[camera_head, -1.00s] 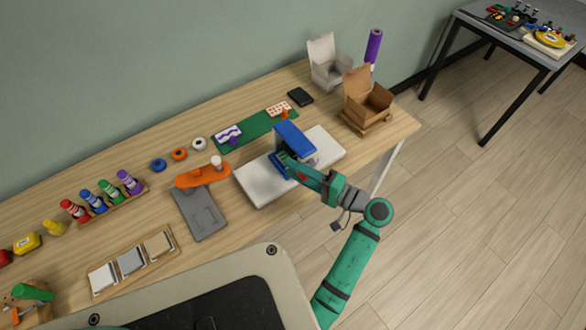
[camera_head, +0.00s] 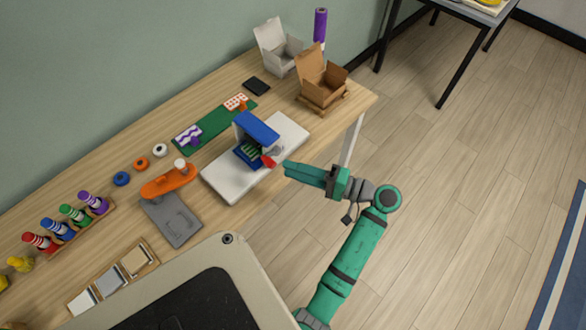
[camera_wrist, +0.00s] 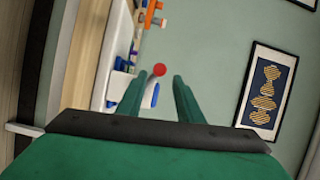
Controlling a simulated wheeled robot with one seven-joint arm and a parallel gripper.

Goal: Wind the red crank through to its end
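The red crank (camera_head: 268,161) sticks out from the right side of a small blue machine (camera_head: 257,130), which stands on a white slab on the bench. In the wrist view its round red knob (camera_wrist: 159,69) shows between and beyond my fingertips. My gripper (camera_head: 286,168) is just right of the crank, beyond the slab's edge, with a small gap between them. In the wrist view my gripper (camera_wrist: 160,77) has its two green fingers apart with nothing held. The crank's arm behind the knob is mostly hidden there.
The white slab (camera_head: 225,181) has bare room around the machine. A brown open box (camera_head: 321,82) stands behind. Free floor lies to the right.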

